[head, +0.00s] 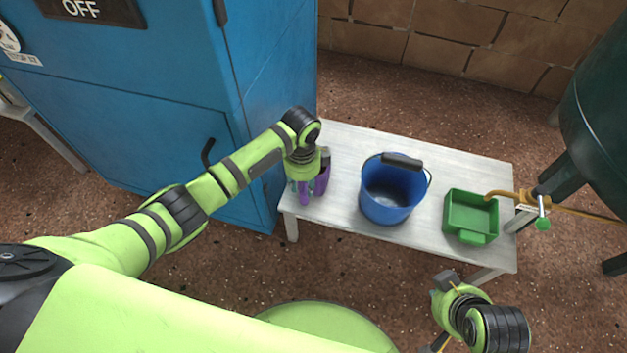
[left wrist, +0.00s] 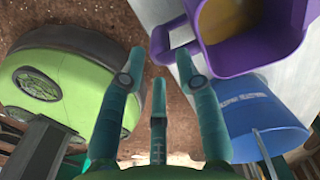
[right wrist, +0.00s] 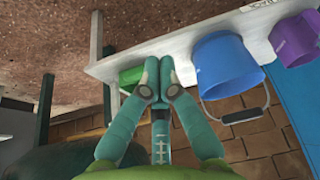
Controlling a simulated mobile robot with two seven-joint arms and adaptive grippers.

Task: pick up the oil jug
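The oil jug is a purple jug (head: 322,181) on the left end of the white table. In the head view my left gripper (head: 306,184) covers much of it. In the left wrist view the jug (left wrist: 235,55) shows yellow-brown liquid inside, and its handle points toward the gripper. My left gripper (left wrist: 160,62) is open there, with its fingers spread. The handle lies just beyond the fingertips; I cannot tell whether they touch. My right gripper (head: 446,284) is off the table's front side. In the right wrist view its fingers (right wrist: 158,68) are together and empty.
A blue bucket (head: 388,200) stands mid-table, right of the jug. A green tray (head: 470,215) sits at the right end of the white table (head: 345,140), near a dark green tank (head: 600,110) with a tap. A blue cabinet (head: 140,110) stands close on the left.

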